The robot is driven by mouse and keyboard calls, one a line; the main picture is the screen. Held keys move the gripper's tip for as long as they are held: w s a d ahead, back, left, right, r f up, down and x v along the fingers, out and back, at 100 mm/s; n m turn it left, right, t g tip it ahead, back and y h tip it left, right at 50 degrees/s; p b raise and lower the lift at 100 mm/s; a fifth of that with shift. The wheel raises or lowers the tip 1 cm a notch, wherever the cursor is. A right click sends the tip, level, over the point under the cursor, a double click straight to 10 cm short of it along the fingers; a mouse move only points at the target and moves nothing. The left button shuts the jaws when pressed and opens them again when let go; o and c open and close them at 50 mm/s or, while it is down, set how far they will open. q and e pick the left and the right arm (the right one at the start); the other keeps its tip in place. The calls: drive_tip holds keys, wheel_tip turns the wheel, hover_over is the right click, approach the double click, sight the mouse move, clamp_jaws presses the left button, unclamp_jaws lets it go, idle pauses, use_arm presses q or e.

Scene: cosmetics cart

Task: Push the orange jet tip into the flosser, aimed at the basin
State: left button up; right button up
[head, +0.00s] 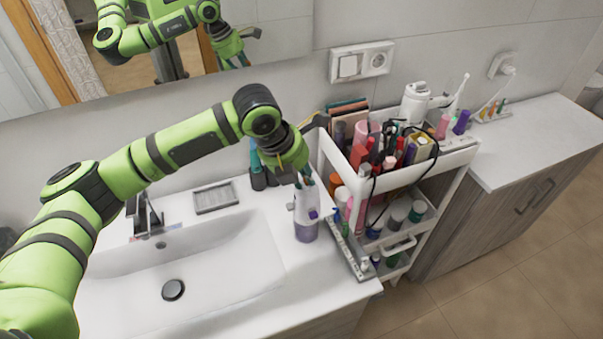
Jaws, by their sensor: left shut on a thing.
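The flosser (306,222), white with a purple lower part, stands upright on the counter right of the basin (225,275). My left gripper (303,181) is just above the flosser's top, pointing down, with its fingers shut. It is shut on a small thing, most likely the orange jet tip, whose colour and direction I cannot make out. The fingers and the small size hide whether it touches the flosser. My right gripper is not in view.
A white cart (462,150) crowded with cosmetics and a dark cable stands close right of the flosser. A dark holder (258,179) stands behind my gripper. A soap dish (215,197) and faucet (146,217) are at the back. The basin is empty.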

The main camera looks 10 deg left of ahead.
use_arm(q)
drive_tip(key=shift+f, duration=0.2)
drive_tip(key=o, duration=0.8)
drive_tip(key=v, duration=1.2)
